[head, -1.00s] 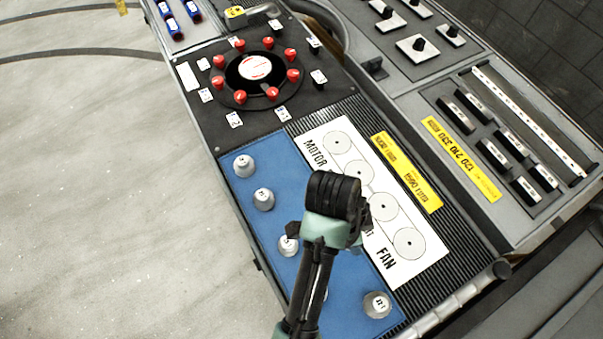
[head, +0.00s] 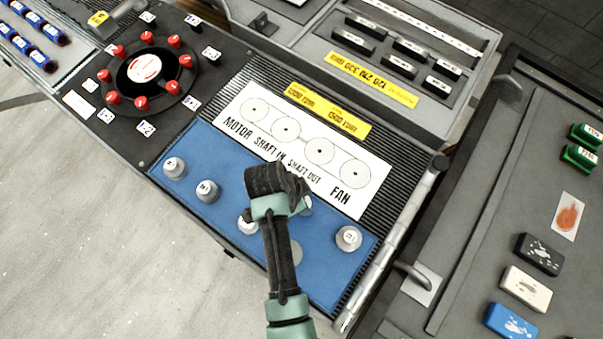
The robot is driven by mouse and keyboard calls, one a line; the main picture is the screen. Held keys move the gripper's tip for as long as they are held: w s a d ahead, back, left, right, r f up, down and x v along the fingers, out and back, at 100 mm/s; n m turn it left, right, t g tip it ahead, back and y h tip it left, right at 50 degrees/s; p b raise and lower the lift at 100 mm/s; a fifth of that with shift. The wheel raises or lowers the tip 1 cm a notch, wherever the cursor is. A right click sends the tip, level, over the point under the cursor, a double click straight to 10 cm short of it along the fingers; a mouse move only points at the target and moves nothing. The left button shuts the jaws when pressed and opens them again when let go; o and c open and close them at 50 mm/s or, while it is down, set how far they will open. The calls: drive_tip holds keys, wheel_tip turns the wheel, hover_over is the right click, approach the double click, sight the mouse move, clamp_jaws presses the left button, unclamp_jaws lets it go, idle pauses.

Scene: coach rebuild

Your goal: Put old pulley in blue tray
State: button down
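A flat blue area (head: 222,165), which I take for the blue tray, lies in front of the white pulley diagram. Small silver weight-like or pulley-like pieces stand on it: two at its left (head: 174,167) (head: 207,190), one partly behind my arm (head: 246,224) and one at its right end (head: 348,238). A flat grey disc (head: 295,252) shows beside my arm. I cannot tell which piece is the old pulley. My gripper (head: 280,184) is over the middle of the blue area and the diagram's lower edge. Its fingertips are hidden by its own dark body.
The white diagram (head: 265,124) reads motor, shaft in, shaft out, fan. A black dial with red knobs (head: 145,68) is at the left. A grey case with dark blocks (head: 410,50) stands behind. Another case with coloured blocks (head: 527,288) is at the right.

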drive_tip(key=shift+f, duration=0.2)
drive_tip(key=shift+c, duration=1.3)
unclamp_jaws()
